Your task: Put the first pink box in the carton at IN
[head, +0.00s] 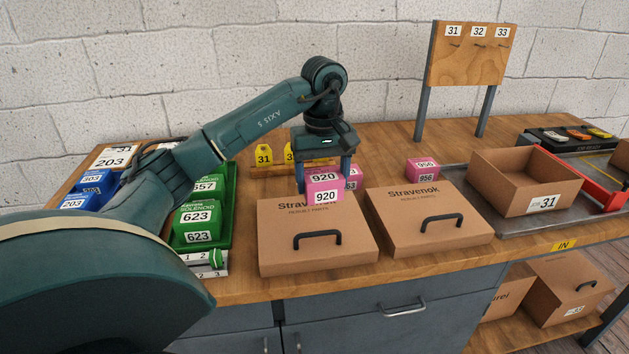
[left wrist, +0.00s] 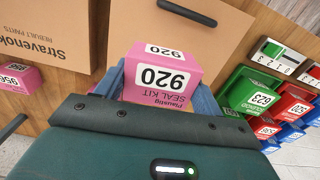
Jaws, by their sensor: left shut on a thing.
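My left gripper (head: 322,184) is shut on a pink box (head: 325,197) labelled 920. It holds the box upright above the back part of a closed Stravenok carton. In the left wrist view the pink box (left wrist: 162,78) sits between the two blue fingers, with "Plaustig SEAL KIT" on its face. A second pink box (head: 353,178), partly hidden behind the gripper, has a label ending in 3. A third pink box (head: 422,169) labelled 956 stands behind the right closed carton. The open carton (head: 525,185) labelled 31 stands on a grey tray by the IN tag (head: 563,245). My right gripper is not in view.
Two closed Stravenok cartons with black handles, the left one (head: 280,255) and the right one (head: 400,235), lie along the bench front. Green bins (head: 228,215) and blue boxes (head: 92,182) stand at left. A tag board (head: 470,55) on posts rises behind. A red bar (head: 590,180) lies right of the open carton.

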